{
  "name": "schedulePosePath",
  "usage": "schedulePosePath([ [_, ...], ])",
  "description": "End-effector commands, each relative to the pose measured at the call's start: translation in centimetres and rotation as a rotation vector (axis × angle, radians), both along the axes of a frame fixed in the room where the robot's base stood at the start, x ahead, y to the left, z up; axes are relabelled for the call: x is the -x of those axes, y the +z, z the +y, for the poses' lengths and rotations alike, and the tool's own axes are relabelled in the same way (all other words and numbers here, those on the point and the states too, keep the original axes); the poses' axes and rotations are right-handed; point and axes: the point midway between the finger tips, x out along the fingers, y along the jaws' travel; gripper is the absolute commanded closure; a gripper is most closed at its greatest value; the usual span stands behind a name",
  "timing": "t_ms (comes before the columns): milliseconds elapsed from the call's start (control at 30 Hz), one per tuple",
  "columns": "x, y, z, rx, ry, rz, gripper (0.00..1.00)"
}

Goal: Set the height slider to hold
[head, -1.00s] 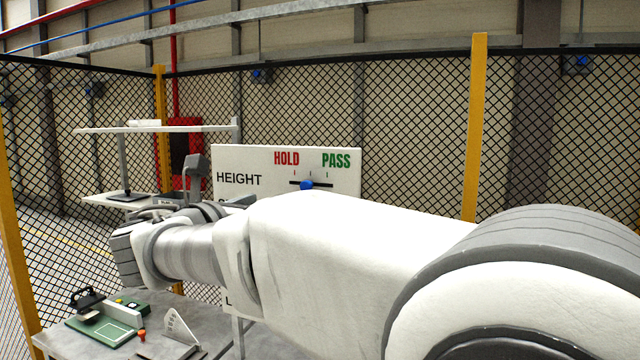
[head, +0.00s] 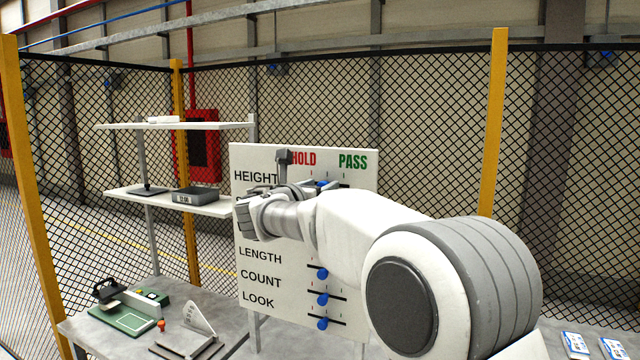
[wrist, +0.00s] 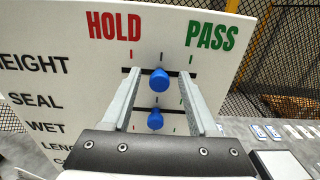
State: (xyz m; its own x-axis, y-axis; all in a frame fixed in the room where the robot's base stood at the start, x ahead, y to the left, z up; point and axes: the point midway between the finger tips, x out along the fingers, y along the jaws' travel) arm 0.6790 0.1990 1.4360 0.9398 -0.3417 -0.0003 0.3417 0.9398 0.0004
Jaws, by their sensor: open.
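The white board (head: 265,215) stands upright with a red HOLD heading (wrist: 114,25) and a green PASS heading (wrist: 212,36). The height slider's blue knob (wrist: 159,80) sits on the top dark track, below the middle tick, between the red tick and the green tick. My gripper (wrist: 160,77) is open, with one finger on each side of this knob. Gaps show between the knob and both fingers. In the head view my gripper and wrist partly cover the HEIGHT row and hide the rows just below it.
A second blue knob (wrist: 155,119) lies just below, also between the fingers in the wrist view. Lower knobs, such as the LENGTH one (head: 322,273), line the board. A table (head: 90,325) with a green fixture (head: 128,318) and a shelf (head: 170,203) stand left. Mesh fencing is behind.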

Motion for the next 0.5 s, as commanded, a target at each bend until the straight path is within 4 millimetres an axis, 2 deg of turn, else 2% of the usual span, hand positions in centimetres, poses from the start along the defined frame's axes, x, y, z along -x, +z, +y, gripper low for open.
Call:
schedulePosePath([
  [300,-0.26,-0.02,-0.06,0.0,0.0,0.0,0.4],
  [500,-0.24,-0.02,-0.07,0.0,0.0,0.0,0.76],
])
